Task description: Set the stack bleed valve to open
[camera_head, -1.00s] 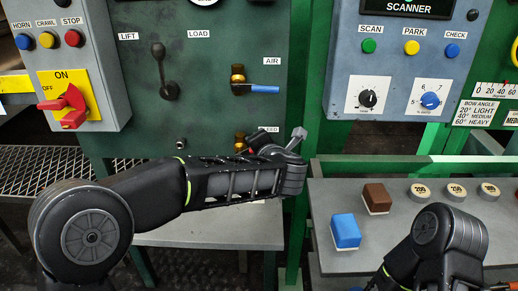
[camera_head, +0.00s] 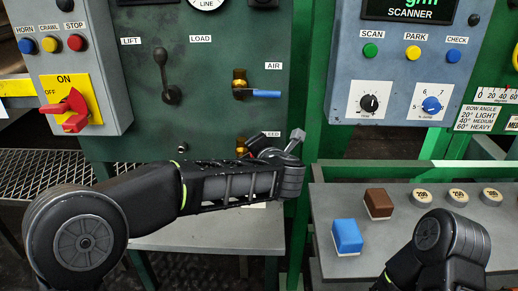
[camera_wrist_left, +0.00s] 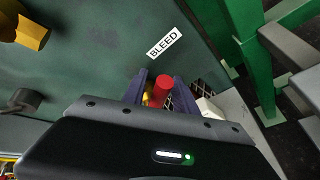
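The bleed valve's brass body (camera_head: 241,146) shows low on the green panel in the head view, partly hidden by my left arm. Its red handle (camera_wrist_left: 162,90) shows in the left wrist view, below the BLEED label (camera_wrist_left: 164,43). My left gripper (camera_wrist_left: 160,92) is open, with one dark finger on each side of the red handle. A small gap shows on the left; I cannot tell whether the right finger touches the handle. In the head view my left fingertips are hidden behind my own wrist. My right arm is at lower right; its gripper is out of view.
The air valve (camera_head: 257,93) with a blue handle is just above the bleed valve. A lift lever (camera_head: 165,75) stands to its left. A grey shelf (camera_head: 210,232) lies below. A grey desk (camera_head: 400,225) at right carries a blue block (camera_head: 346,235) and a brown block (camera_head: 378,202).

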